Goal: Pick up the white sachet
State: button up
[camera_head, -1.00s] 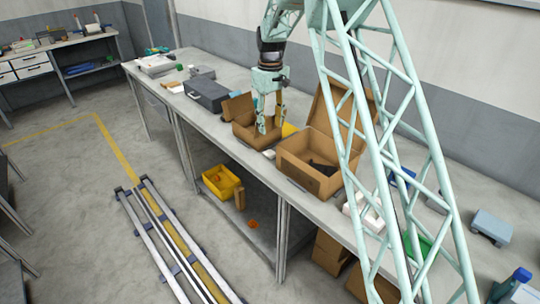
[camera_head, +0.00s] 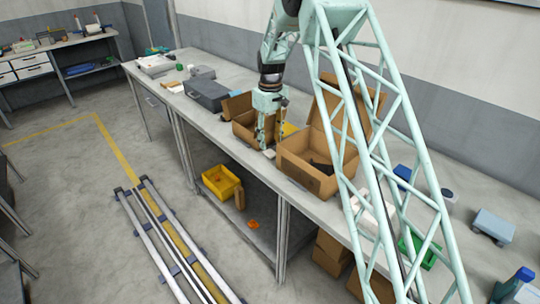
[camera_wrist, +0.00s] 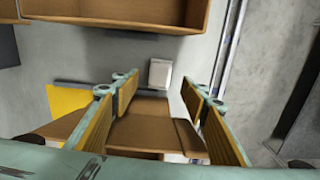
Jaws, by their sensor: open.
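The white sachet (camera_head: 269,154) is a small pale rectangle lying on the grey bench between two cardboard boxes, near the front edge. In the wrist view the sachet (camera_wrist: 160,73) lies a little beyond the fingertips, framed by the gap between them. My gripper (camera_head: 270,147) points down close above the sachet, beside the smaller box. Its fingers (camera_wrist: 158,86) are wide apart, with ribbed yellow inner pads and nothing between them. The exact height above the sachet is hard to tell.
The smaller open cardboard box (camera_head: 243,131) stands left of my gripper; the larger open box (camera_head: 307,178) stands close on the right, with its lid raised. A yellow item (camera_head: 289,129) lies behind. A dark grey case (camera_head: 207,95) is farther left on the bench.

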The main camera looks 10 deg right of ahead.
aim_at(270, 152)
jog(key=shift+f, duration=0.25)
jog(key=shift+w+f+b, duration=0.1)
jog(key=shift+f+b, duration=0.4)
jog(key=shift+f, duration=2)
jog(key=c, duration=0.9)
